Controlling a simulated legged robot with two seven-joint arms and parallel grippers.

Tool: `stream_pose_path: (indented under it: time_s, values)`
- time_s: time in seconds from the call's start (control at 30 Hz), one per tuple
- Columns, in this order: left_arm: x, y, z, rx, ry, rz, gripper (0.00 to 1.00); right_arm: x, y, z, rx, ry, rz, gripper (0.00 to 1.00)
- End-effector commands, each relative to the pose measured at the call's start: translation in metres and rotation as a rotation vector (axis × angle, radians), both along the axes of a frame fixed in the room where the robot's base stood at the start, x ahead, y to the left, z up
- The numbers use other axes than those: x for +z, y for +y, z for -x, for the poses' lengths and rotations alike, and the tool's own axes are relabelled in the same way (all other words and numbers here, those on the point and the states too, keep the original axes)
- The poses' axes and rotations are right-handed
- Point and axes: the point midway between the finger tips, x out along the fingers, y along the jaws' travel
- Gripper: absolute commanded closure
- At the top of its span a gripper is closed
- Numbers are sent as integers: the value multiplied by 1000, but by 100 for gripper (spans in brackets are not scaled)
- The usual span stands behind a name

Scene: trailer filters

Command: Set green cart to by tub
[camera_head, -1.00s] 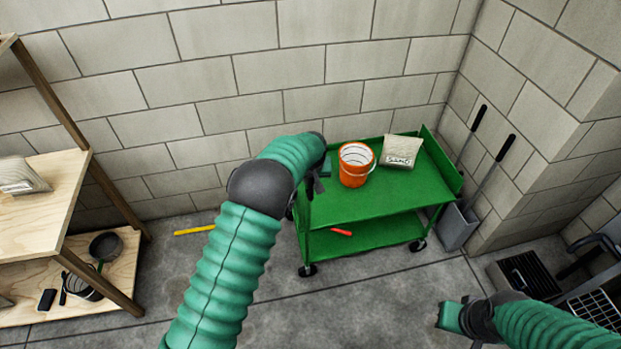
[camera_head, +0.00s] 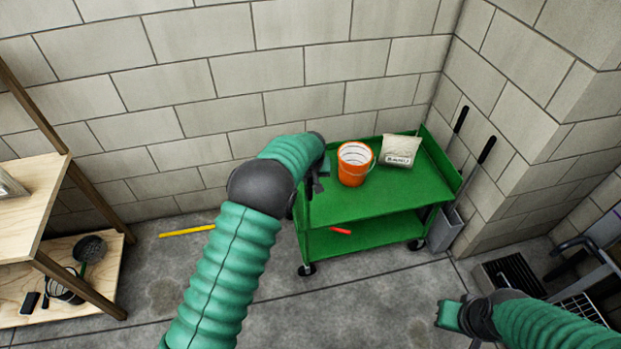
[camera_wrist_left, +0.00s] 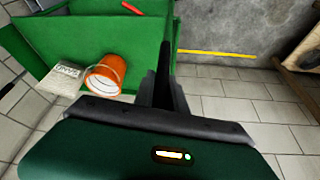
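The green cart (camera_head: 365,204) stands on its wheels by the block wall, near the corner. An orange bucket (camera_head: 353,165) and a sand bag (camera_head: 399,151) stand on its top shelf. A red object (camera_head: 341,231) lies on the lower shelf. My left gripper (camera_head: 318,178) is at the cart's left end. In the left wrist view its fingers (camera_wrist_left: 163,82) look closed together on the cart's edge (camera_wrist_left: 165,40). My right gripper (camera_head: 449,315) is low at the right, away from the cart; its fingers are not clear. I cannot make out a tub.
Two long-handled grey tools (camera_head: 447,228) lean at the right wall beside the cart. A black grated item (camera_head: 512,275) and a hand truck (camera_head: 590,260) stand at right. A wooden shelf (camera_head: 40,185) is at left. A yellow bar (camera_head: 187,231) lies on the floor.

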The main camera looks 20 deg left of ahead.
Motion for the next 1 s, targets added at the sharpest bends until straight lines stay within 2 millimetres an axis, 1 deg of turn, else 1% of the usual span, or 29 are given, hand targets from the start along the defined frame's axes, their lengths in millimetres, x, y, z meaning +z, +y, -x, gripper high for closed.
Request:
stream_pose_path:
  time_s: [0.03, 0.17, 0.47, 0.57, 0.67, 1.0]
  values:
    - [-1, 0, 1, 4, 3, 3, 80, 0, 0, 0, 0, 0, 0, 100]
    - [-1, 1, 1, 3, 3, 1, 63, 0, 0, 0, 0, 0, 0, 100]
    - [0, 1, 1, 4, 2, 0, 62, 0, 0, 0, 0, 0, 0, 100]
    - [8, 0, 3, 2, 0, 0, 62, 0, 0, 0, 0, 0, 0, 100]
    - [26, -3, 9, 2, -3, 0, 62, -1, 0, 0, 0, 0, 0, 100]
    - [116, -17, 44, 3, -1, 1, 62, -3, 0, 0, 0, 0, 0, 100]
